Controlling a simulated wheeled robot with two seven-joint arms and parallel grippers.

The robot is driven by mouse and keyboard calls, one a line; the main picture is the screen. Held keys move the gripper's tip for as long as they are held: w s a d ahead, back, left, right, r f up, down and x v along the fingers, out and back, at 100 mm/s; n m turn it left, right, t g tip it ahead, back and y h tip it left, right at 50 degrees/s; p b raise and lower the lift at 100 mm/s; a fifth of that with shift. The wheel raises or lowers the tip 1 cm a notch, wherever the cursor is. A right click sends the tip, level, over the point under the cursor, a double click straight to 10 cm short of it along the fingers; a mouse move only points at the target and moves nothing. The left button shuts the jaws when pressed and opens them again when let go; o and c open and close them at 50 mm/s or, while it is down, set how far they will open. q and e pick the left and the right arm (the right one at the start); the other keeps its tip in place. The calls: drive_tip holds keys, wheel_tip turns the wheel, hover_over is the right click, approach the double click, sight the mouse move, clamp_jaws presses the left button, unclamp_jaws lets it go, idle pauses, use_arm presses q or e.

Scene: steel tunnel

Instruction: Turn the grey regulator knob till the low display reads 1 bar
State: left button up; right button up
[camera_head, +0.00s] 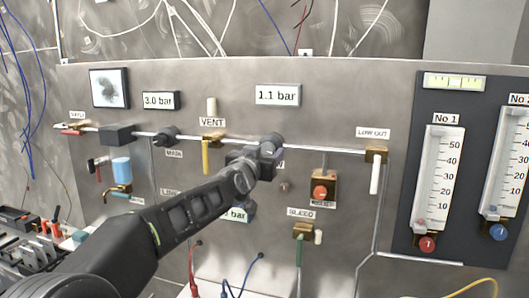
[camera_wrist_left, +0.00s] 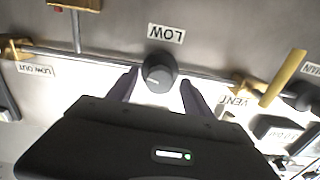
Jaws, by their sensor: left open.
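The dark grey regulator knob (camera_wrist_left: 159,72) with the LOW label (camera_wrist_left: 165,33) is between the fingers of my left gripper (camera_wrist_left: 159,78) in the left wrist view. The fingers are open, one on each side of it, with gaps showing. In the head view my left gripper (camera_head: 256,160) reaches the pipe line at the knob (camera_head: 271,143) and partly covers the LOW label. A display (camera_head: 277,95) above the knob reads 1.1 bar. No label shows which display is the low one. My right gripper is not in view.
Another display (camera_head: 159,100) reads 3.0 bar. My arm partly covers a third display (camera_head: 238,214). The yellow VENT lever (camera_head: 206,156), MAIN knob (camera_head: 165,137), orange knob (camera_head: 321,191) and LOW OUT valve (camera_head: 376,156) are nearby. Flow meters (camera_head: 440,175) stand right.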

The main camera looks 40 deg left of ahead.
use_arm(q)
drive_tip(key=shift+c, duration=0.6)
clamp_jaws()
drive_tip(key=shift+n, duration=0.9)
drive_tip(key=shift+o, duration=0.6)
unclamp_jaws()
drive_tip(key=b+v, duration=0.2)
drive_tip(key=v, duration=0.5)
drive_tip(key=shift+s+d, duration=0.15)
drive_tip(key=shift+s, duration=0.25)
